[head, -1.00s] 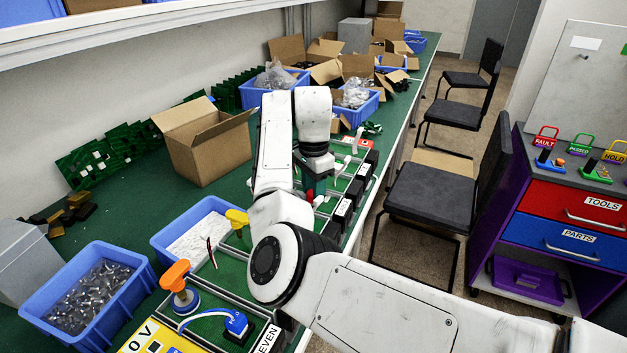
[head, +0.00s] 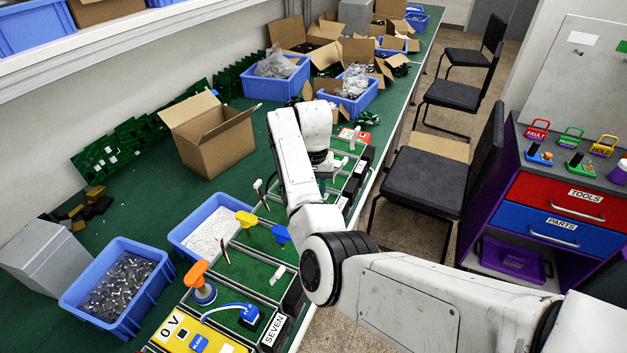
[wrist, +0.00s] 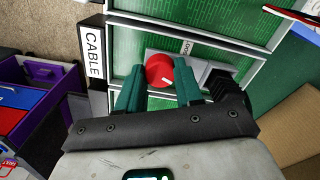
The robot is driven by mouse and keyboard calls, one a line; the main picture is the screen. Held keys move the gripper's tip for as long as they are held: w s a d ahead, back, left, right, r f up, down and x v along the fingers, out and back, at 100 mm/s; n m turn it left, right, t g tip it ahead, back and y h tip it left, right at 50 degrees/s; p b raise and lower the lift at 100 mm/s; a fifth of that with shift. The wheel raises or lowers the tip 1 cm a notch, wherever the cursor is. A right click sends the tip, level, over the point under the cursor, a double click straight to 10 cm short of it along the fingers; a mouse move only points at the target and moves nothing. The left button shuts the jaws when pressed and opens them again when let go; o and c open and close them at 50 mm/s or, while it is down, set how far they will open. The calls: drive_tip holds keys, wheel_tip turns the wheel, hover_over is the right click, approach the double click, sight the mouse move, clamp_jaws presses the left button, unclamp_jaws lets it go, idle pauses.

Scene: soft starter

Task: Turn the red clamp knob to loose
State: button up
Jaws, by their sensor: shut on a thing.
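The red clamp knob (wrist: 159,70) is round, with a small white mark on its lower edge. It sits on a grey plate beside a small label too small to read surely. My gripper (wrist: 158,87) has its two green fingers on either side of the knob and is shut on it in the wrist view. The part of the knob between the fingertips is partly hidden. In the head view my own arm covers the knob and most of the gripper.
A CABLE label (wrist: 93,55) stands left of the knob. Framed green panels line the bench's front, with a yellow knob (head: 246,219) and an orange knob (head: 196,273) nearer. An open carton (head: 215,145) and blue bins stand behind. Chairs (head: 430,185) stand along the right.

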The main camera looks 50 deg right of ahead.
drive_tip(key=shift+n+p, duration=0.6)
drive_tip(key=shift+n, duration=1.6)
drive_tip(key=o, duration=1)
drive_tip(key=shift+o, duration=0.2)
drive_tip(key=shift+r, duration=0.1)
wheel_tip(320, 180, up, 11)
drive_tip(key=shift+f, duration=0.2)
